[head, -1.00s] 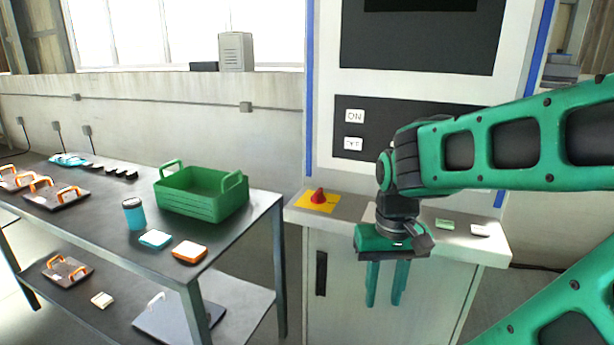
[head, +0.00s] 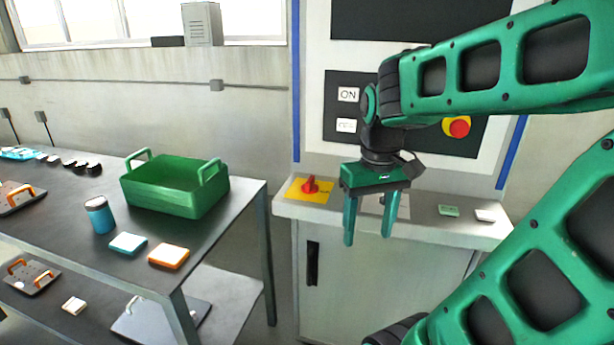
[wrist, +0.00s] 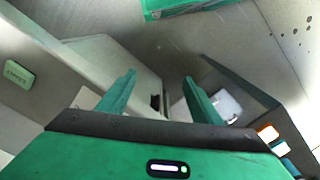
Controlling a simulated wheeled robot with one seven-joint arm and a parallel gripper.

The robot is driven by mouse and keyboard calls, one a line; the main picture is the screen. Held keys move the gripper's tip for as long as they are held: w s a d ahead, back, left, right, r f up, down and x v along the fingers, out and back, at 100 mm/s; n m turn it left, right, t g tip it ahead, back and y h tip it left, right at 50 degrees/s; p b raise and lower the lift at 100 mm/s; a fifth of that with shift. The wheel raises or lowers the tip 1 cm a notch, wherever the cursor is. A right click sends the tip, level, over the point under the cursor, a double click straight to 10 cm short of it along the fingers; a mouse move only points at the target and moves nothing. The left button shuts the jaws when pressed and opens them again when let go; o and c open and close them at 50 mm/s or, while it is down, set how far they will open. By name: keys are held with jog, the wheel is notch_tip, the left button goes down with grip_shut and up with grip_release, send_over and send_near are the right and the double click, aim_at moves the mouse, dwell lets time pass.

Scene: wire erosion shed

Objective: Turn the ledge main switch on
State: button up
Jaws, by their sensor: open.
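The ledge main switch (head: 311,186) is a red rotary knob on a yellow plate, at the left end of the light ledge (head: 420,226) of the machine cabinet. Its exact on or off position is too small to tell. My gripper (head: 369,240) is open and empty, its fingers pointing down in front of the ledge, to the right of the switch and apart from it. In the wrist view the open fingers (wrist: 158,85) show with nothing between them. I cannot make out the switch there.
Above the ledge, a dark panel has an ON button (head: 348,94), another button below it and a red emergency stop (head: 456,127). A green block (head: 449,211) and a white block (head: 486,215) lie on the ledge. A dark table with a green crate (head: 175,195) stands left.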

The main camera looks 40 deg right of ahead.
aim_at(310, 179)
jog(key=w+d+r+n, duration=0.1)
jog(key=w+r+n, duration=0.5)
jog(key=w, duration=0.5)
jog(key=w+d+r+n, duration=0.1)
jog(key=w+r+n, duration=0.5)
jog(key=w, duration=0.6)
jog(key=shift+m, duration=0.4)
notch_tip(310, 179, down, 10)
jog(key=shift+a+f, duration=0.1)
jog(key=shift+s, duration=0.1)
jog(key=shift+c, duration=0.6)
jog(key=c, duration=0.9)
